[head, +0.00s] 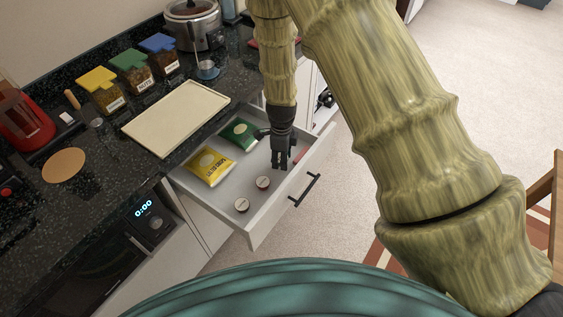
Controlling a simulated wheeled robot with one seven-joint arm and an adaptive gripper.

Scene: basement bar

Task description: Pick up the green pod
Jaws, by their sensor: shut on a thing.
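My gripper (281,162) points down over the open drawer (222,214), near its right side. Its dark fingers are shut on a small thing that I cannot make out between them. I see no green pod lying clear in the drawer. Two small round pods with pale lids lie on the drawer floor, one pod (263,182) just left of and below the fingers, the other pod (241,205) further toward the front left. A green packet (239,133) lies at the back of the drawer, left of my gripper.
A yellow packet (209,166) lies in the drawer's left part. The drawer's black handle (304,190) is on its front. On the dark counter stand a cream tray (177,117), several lidded jars (137,79), a pot (194,27) and a red appliance (24,125).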

